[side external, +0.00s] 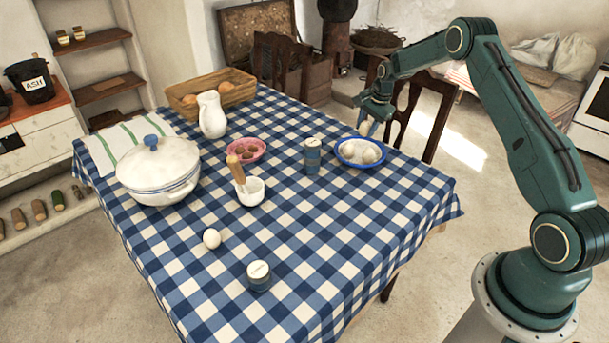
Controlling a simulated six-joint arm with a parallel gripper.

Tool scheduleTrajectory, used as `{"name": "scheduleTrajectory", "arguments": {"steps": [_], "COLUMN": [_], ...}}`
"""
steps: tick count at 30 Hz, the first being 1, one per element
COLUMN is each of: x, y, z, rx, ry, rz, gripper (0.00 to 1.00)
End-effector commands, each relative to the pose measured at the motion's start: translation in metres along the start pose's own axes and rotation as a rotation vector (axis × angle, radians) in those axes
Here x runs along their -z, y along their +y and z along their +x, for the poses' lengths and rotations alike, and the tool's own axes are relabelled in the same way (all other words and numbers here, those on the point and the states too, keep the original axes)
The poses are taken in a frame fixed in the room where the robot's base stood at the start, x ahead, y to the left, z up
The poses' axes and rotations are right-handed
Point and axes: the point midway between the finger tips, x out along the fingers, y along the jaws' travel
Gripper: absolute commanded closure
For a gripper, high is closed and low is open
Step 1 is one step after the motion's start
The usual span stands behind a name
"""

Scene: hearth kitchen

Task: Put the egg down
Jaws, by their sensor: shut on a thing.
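My gripper (374,127) points down just above the right rear part of a blue-rimmed bowl (337,155). It is shut on an egg, which is hard to make out between the fingers at this size. Several pale eggs (360,152) lie in the bowl. Another white egg (211,238) lies alone on the blue checked tablecloth (330,225), far from my gripper, in the front left part of the table.
A blue canister (312,156) stands left of the bowl. A white mortar with pestle (250,191), a pink dish (246,150), a lidded pot (157,172), a white jug (211,115) and a basket (212,93) stand farther left. A small jar (258,276) stands in front. The front right cloth is clear.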

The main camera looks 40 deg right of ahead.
Motion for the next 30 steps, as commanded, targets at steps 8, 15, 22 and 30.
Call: {"name": "scheduleTrajectory", "arguments": {"steps": [8,15,22,30], "x": [0.000,0.000,0.000,0.000], "y": [0.003,0.006,0.013,0.014], "z": [0.013,0.023,0.049,0.054], "rx": [0.001,0.000,0.000,0.001], "ry": [0.000,0.000,-0.001,0.000], "rz": [0.000,0.000,0.000,0.000], "gripper": [0.75,0.75,0.75,0.75]}}
